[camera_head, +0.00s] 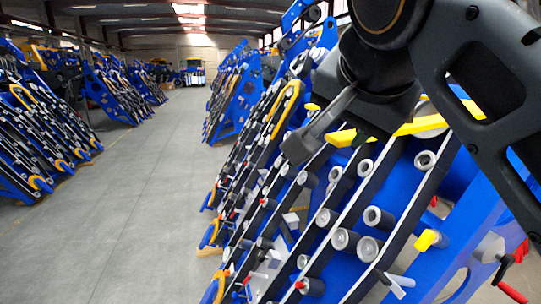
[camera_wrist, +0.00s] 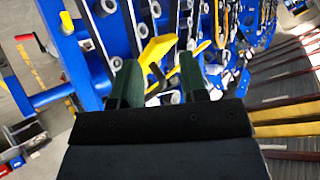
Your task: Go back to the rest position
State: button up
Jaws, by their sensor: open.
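My gripper (camera_wrist: 160,75) shows in the wrist view with its two dark green fingers apart and nothing held between them. A yellow part (camera_wrist: 157,48) of the blue harvester chassis (camera_head: 335,215) shows just past the fingertips; I cannot tell how far off it is. In the head view my dark arm comes in from the upper right, in front of the chassis, and its grey end hangs by a yellow bar (camera_head: 420,126).
The chassis bears several rollers, dark rails and a yellow piece (camera_head: 427,240). A red handle (camera_head: 512,293) sticks out at lower right. More blue chassis (camera_head: 38,125) stand in a row at left. The grey floor aisle (camera_head: 150,170) between the rows is clear.

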jog(key=d+f+n+g, duration=0.2)
jog(key=d+f+n, duration=0.1)
jog(key=f, duration=1.6)
jog(key=s+d+f+n+g, duration=0.1)
jog(key=d+f+n+g, duration=0.1)
jog(key=f, duration=1.7)
jog(key=shift+s+d+n+g+y, duration=0.3)
jog(key=shift+d+n+g, duration=0.1)
jog(key=shift+d+n, duration=0.5)
